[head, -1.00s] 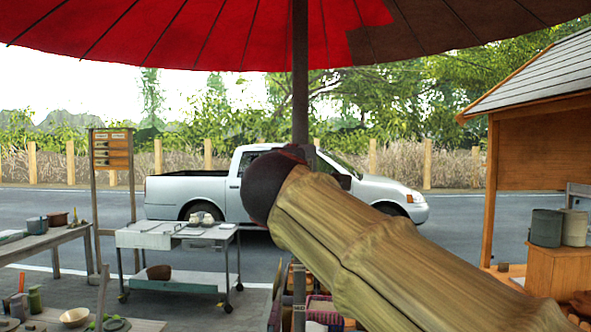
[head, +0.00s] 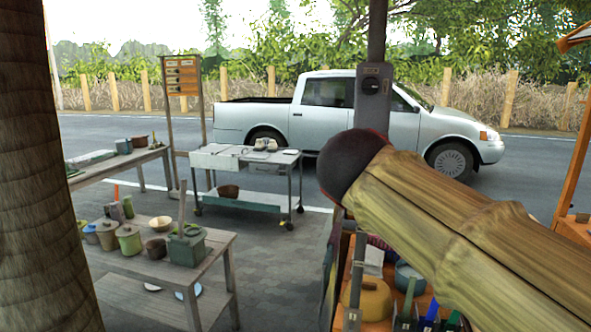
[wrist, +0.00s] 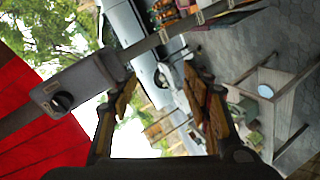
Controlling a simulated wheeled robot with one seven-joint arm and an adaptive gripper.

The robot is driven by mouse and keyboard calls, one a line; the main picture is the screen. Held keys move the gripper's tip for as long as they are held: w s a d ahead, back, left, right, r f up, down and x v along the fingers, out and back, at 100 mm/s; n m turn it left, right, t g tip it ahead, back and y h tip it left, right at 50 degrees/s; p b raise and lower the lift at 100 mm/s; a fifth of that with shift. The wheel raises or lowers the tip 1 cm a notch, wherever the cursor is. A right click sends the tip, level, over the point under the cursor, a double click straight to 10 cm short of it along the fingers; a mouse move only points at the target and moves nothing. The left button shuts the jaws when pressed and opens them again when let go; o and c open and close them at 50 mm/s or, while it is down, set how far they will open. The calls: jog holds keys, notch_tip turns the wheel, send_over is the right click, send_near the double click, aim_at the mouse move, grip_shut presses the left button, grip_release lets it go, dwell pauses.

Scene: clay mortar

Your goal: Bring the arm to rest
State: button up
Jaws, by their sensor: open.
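My gripper (wrist: 163,98) is open in the wrist view, with a brown-lined dark finger on each side and nothing held between them. The wrist view is tilted on its side. In the head view my bamboo-patterned arm (head: 455,225) reaches from the lower right to a dark rounded joint near the middle; the gripper itself does not show there. A grey-green vessel (head: 187,249) with an upright stick stands on the near left wooden table (head: 212,258).
A dark post with a switch box (head: 374,86) stands behind my arm; the box also shows in the wrist view (wrist: 72,92). Bowls and pots fill the near table. A metal cart (head: 246,185) stands beyond it. Crowded goods (head: 375,297) lie below my arm. Paving between cart and post is clear.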

jog(key=s+d+f+m+g+y, duration=0.2)
jog(key=s+f+m, duration=0.3)
jog(key=s+f, duration=0.9)
jog(key=s+d+f+m+g+y, duration=0.1)
jog(key=s+d+f+m+g, duration=0.2)
jog(key=s+f, duration=1.1)
jog(key=shift+f+m+g+y, duration=0.4)
jog(key=shift+f+m+g, duration=0.8)
jog(key=shift+f, duration=1.15)
